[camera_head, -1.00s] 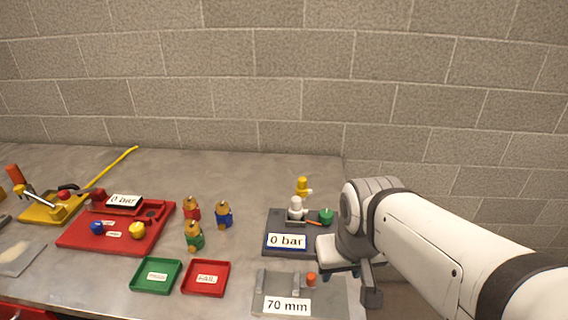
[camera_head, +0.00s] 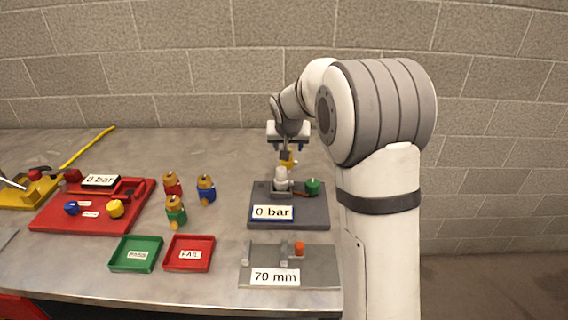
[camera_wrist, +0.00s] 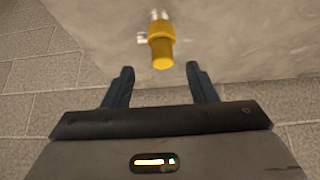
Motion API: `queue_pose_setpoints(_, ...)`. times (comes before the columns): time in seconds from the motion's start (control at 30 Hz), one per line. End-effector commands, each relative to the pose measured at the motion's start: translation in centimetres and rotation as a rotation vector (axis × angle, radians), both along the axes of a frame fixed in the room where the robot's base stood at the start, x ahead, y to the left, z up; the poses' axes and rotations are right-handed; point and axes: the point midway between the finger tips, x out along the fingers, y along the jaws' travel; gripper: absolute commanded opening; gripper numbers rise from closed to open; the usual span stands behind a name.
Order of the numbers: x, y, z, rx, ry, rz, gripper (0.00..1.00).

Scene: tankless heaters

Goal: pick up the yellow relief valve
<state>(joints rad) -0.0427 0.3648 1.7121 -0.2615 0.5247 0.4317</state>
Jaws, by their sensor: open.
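The yellow relief valve (camera_head: 287,158) stands at the back of the table, behind the dark grey gauge stand, partly hidden by my gripper in the head view. In the wrist view the valve (camera_wrist: 161,46) shows a yellow body with a pale metal end, ahead of the fingertips and roughly centred between them. My gripper (camera_wrist: 160,80) is open and empty, its two dark fingers apart. In the head view my gripper (camera_head: 287,140) hangs just above and around the valve's place; whether it touches cannot be told.
The dark grey stand (camera_head: 318,213) with a white fitting, green knob and "0 bar" display is just in front. A grey "70 mm" gauge (camera_head: 318,262) lies nearer. Green (camera_head: 116,256) and red (camera_head: 173,257) trays, several brass-topped valves and a red fixture (camera_head: 60,219) are left.

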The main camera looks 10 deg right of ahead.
Motion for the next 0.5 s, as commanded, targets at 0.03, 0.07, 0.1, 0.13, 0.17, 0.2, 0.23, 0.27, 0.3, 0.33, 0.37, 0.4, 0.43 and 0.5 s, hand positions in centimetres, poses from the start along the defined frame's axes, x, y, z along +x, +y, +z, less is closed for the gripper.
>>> queue_pose_setpoints(0.03,0.5,0.0,-0.5,0.000,-0.001,-0.001,0.52)
queue_pose_setpoints(0.07,0.7,0.0,-0.7,0.001,-0.001,-0.002,0.52)
queue_pose_setpoints(0.1,1.0,0.0,-1.0,0.001,-0.002,-0.003,0.52)
queue_pose_setpoints(0.13,1.1,-0.1,-1.3,0.001,-0.002,-0.003,0.52)
queue_pose_setpoints(0.17,1.3,-0.1,-1.6,0.001,-0.002,-0.003,0.52)
queue_pose_setpoints(0.2,1.6,-0.2,-2.0,0.001,-0.002,-0.002,0.52)
queue_pose_setpoints(0.23,1.7,-0.2,-2.2,0.001,-0.002,-0.002,0.52)
queue_pose_setpoints(0.27,1.9,-0.2,-2.4,0.001,-0.001,-0.002,0.52)
queue_pose_setpoints(0.3,2.2,-0.2,-2.7,0.000,-0.001,-0.001,0.52)
queue_pose_setpoints(0.33,2.4,-0.3,-2.9,0.000,-0.001,-0.001,0.52)
queue_pose_setpoints(0.37,2.7,-0.3,-3.2,0.000,-0.002,-0.001,0.52)
queue_pose_setpoints(0.4,3.1,-0.3,-3.6,0.000,-0.001,-0.001,0.52)
queue_pose_setpoints(0.43,3.3,-0.4,-3.9,0.001,0.000,-0.001,0.52)
queue_pose_setpoints(0.5,4.0,-0.4,-4.7,0.001,0.000,-0.001,0.52)
